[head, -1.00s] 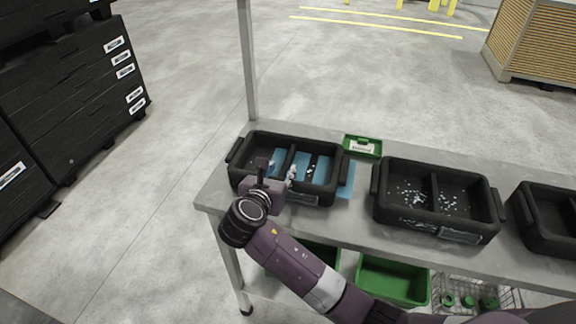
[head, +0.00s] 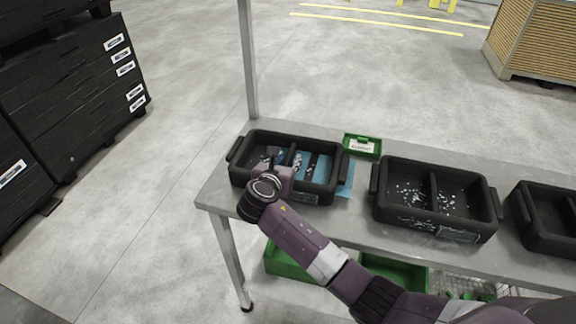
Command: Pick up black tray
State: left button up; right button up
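A black tray (head: 325,197) with two compartments sits on the left end of the grey metal table, partly over a blue mat (head: 346,178). Small pale parts lie in it. My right gripper (head: 277,170) is over the tray's near side, left of its middle. My own wrist covers the fingers, so I cannot tell whether they are open or touch the tray. A second black tray (head: 466,238) with many small pale parts stands to the right. A third black tray (head: 524,204) is cut by the right edge. My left gripper is not in view.
A small green box (head: 362,146) with a white label stands behind the trays. Green bins (head: 287,262) are on the shelf below the table (head: 214,196). A metal post (head: 247,60) rises at the table's back left. Black crates (head: 75,90) are stacked at the left.

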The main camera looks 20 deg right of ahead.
grip_shut()
jog(key=shift+w+r, duration=0.1)
jog(key=shift+r, duration=0.1)
